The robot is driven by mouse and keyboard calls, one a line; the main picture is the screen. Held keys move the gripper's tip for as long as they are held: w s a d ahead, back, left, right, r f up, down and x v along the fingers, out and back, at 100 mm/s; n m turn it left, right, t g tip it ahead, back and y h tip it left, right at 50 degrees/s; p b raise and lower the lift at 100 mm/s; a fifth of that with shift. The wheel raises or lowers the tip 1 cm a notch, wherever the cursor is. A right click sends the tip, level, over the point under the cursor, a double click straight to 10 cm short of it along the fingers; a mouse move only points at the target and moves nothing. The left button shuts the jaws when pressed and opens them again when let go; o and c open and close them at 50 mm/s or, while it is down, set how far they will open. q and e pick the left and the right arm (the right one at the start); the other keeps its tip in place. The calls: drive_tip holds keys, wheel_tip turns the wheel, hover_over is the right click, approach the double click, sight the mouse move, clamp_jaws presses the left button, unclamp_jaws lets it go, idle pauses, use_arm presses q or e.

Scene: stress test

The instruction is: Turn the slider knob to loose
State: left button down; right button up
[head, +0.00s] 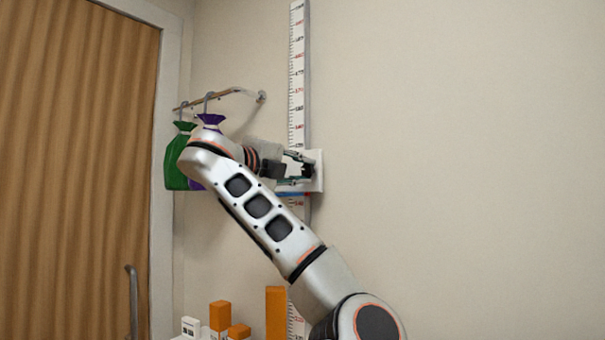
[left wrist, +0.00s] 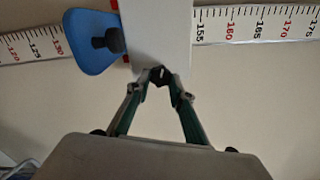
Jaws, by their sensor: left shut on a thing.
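A white slider block (head: 318,170) sits on the tall wall ruler (head: 297,75). In the left wrist view the white block (left wrist: 158,30) crosses the ruler (left wrist: 255,24), and a small dark slider knob (left wrist: 158,72) sits at its near edge. My left gripper (head: 306,168) is at the block, with its fingertips (left wrist: 158,82) closed on the knob. A blue paddle (left wrist: 90,52) with a black piece on it projects beside the block. The fingertips partly cover the knob, and I cannot read its turn. My right gripper is in neither view.
Green (head: 178,160) and purple (head: 210,121) bags hang from a wall rail (head: 235,91) left of the ruler, partly behind my arm. Orange boxes (head: 276,312) and a white box (head: 190,327) stand low down. A brown panel (head: 75,170) fills the left. The right wall is bare.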

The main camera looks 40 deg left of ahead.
use_arm(q)
drive_tip(key=shift+r+n, duration=0.1)
drive_tip(key=shift+n, duration=1.4)
drive_tip(key=c, duration=1.8)
unclamp_jaws()
drive_tip(key=shift+o, duration=0.2)
drive_tip(key=s, duration=0.7)
drive_tip(key=shift+s+d, duration=0.25)
drive_tip(key=shift+d, duration=0.2)
